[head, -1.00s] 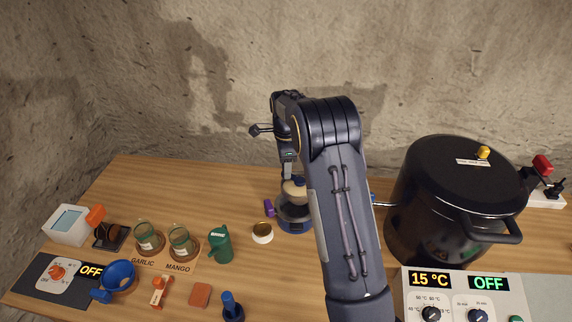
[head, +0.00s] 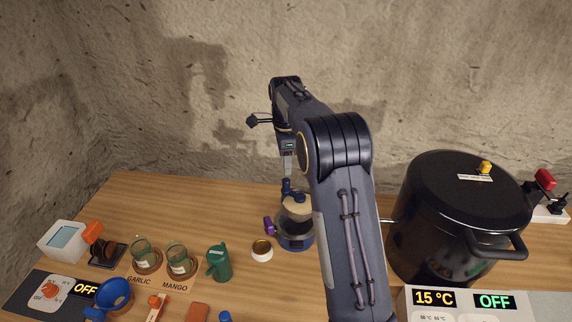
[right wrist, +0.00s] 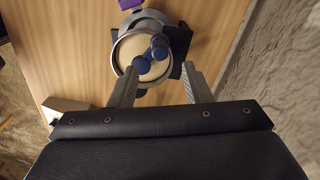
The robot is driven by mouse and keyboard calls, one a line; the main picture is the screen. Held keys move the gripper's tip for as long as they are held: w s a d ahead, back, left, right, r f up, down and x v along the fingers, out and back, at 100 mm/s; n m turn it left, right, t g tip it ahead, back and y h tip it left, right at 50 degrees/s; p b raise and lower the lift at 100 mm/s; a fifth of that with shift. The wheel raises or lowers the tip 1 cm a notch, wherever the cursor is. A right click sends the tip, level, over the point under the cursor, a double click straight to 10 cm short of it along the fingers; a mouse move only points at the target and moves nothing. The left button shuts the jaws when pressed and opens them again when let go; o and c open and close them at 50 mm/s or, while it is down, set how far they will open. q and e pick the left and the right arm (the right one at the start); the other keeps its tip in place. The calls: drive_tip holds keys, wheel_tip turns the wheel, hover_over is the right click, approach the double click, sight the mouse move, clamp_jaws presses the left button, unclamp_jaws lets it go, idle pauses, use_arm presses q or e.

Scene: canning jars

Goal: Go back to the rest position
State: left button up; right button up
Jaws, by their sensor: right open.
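My right gripper (head: 288,168) hangs from my right arm above a small blue-based device with a cream top (head: 297,207). In the right wrist view the fingers of the gripper (right wrist: 155,82) are apart, with nothing held between them. Beyond the fingertips, the cream top (right wrist: 132,48) carries a dark blue knobbed piece (right wrist: 157,47). The gripper looks clear of the device. My right arm hides part of the table behind it. My left gripper does not show.
A large black pot (head: 455,225) stands to the right of my arm, behind a control panel reading 15 °C and OFF (head: 465,300).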

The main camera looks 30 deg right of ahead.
idle(0.3)
drive_tip(key=s+a+r+n+t+y, duration=0.1)
drive_tip(key=s+a+r+n, duration=0.1)
drive_tip(key=s+a+n, duration=0.3)
drive_tip(key=s+r+n+t+y+b, duration=0.1)
drive_tip(key=s+r+n, duration=0.1)
drive_tip(key=s, duration=0.5)
drive_tip(key=s+a+r+n+t+y, duration=0.1)
drive_tip(key=s+a+r+n+y, duration=0.2)
drive_tip(key=s, duration=0.4)
drive_tip(key=s+a+f+n+t+h, duration=0.1)
drive_tip(key=s+a+f+n, duration=0.35)
drive_tip(key=s+n, duration=0.2)
drive_tip(key=s+a+f+n+t, duration=0.25)
drive_tip(key=s+a+n, duration=0.25)
drive_tip(key=s, duration=0.3)
drive_tip(key=m+g+h+b, duration=0.3)
drive_tip(key=m+h, duration=0.1)
drive_tip(key=h, duration=0.2)
hover_over(286, 180)
drive_tip(key=s, duration=0.2)
drive_tip(key=f, duration=0.2)
drive_tip(key=shift+n+t, duration=0.25)
drive_tip(key=x, duration=0.4)
drive_tip(key=a+x, duration=0.1)
drive_tip(key=x, duration=0.1)
drive_tip(key=shift+w+d+f+p, duration=0.1)
drive_tip(key=shift+w+f+p, duration=0.05)
drive_tip(key=shift+f+p, duration=0.15)
drive_tip(key=shift+r, duration=0.1)
